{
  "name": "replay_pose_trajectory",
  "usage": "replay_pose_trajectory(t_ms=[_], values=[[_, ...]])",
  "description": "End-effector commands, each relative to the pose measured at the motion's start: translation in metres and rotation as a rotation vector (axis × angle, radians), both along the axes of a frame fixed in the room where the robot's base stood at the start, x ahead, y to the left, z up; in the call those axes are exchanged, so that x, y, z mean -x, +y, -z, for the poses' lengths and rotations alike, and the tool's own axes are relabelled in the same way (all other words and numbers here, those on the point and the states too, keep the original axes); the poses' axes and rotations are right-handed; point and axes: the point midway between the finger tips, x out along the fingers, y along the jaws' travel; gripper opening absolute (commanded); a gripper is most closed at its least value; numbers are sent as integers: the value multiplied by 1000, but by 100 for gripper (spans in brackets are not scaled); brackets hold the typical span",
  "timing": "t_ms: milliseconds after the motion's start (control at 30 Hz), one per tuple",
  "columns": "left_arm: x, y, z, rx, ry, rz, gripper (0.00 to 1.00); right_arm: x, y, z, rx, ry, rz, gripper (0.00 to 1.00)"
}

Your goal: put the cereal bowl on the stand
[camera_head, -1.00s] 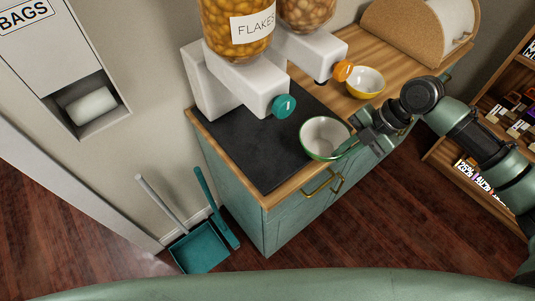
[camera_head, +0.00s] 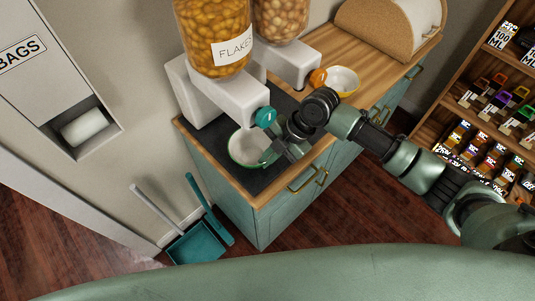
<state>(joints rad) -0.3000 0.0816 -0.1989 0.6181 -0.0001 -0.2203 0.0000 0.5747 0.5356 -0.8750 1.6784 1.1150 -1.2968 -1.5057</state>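The cereal bowl (camera_head: 242,148) is white inside with a green rim. It is over the dark slab (camera_head: 209,146) on the counter, just below the teal knob (camera_head: 265,117) of the flakes dispenser. My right gripper (camera_head: 268,157) is at the bowl's right side and appears shut on its rim; the fingertips are small and partly merge with the bowl. I cannot tell whether the bowl touches the slab. The dispenser's white stand (camera_head: 189,100) is behind the bowl. My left gripper is not in view.
A yellow bowl (camera_head: 343,79) sits on the wooden counter near the second dispenser's orange knob (camera_head: 317,78). A bread box (camera_head: 368,38) is at the back. A shelf of bottles (camera_head: 480,138) stands right. A dustpan (camera_head: 196,245) and brush lean at the cabinet's left.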

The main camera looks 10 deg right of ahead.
Motion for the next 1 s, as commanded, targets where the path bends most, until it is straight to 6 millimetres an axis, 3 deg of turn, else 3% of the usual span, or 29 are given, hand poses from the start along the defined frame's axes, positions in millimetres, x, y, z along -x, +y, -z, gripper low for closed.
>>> replay_pose_trajectory(t_ms=[300, 400, 800, 1000], values=[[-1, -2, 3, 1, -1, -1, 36, -1, 0, 3, -2, -3, -1, 0], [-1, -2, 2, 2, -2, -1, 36, -1, 0, 3, 0, -2, 0, 26], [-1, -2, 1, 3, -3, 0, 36, -1, -2, -2, -1, -4, 0, 26], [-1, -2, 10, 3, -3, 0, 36, -1, -18, -29, 1, -9, -1, 26]])
